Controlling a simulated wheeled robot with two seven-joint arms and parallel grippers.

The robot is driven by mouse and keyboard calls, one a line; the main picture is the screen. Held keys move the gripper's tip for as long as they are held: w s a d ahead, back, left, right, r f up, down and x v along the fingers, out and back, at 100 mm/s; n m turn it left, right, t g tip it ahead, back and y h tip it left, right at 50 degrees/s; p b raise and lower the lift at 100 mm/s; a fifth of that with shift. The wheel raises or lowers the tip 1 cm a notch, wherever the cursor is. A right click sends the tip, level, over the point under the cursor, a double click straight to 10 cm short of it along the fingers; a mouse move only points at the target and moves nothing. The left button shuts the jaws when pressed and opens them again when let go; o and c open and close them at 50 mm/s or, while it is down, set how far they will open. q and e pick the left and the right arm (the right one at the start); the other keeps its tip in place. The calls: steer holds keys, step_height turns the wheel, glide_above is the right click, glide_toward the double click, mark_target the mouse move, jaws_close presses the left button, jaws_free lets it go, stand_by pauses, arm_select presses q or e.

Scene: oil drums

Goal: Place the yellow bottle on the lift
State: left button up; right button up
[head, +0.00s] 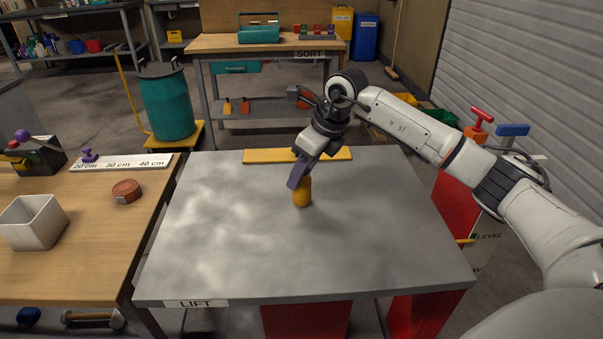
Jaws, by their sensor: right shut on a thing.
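The yellow bottle (302,194) is upright over the middle of the grey metal table top labelled LIFT (300,257). I cannot tell whether its base touches the surface. My right gripper (299,178) comes down from above and is shut on the upper part of the bottle, hiding its top. My left gripper is not in view.
A yellow bar (262,156) lies along the lift's far edge. A wooden table on the left holds a white bin (33,222) and a round reddish-brown tin (126,191). A teal drum (167,105) stands behind. Most of the lift top is clear.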

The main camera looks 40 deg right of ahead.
steer(key=shift+f, duration=0.2)
steer(key=o, duration=1.1)
steer(key=shift+r, duration=0.1)
steer(key=shift+r, duration=0.25)
steer(key=v, duration=1.1)
steer(key=shift+s+r+p, duration=0.2)
steer(key=shift+r+p, duration=0.1)
steer(key=shift+r, duration=0.05)
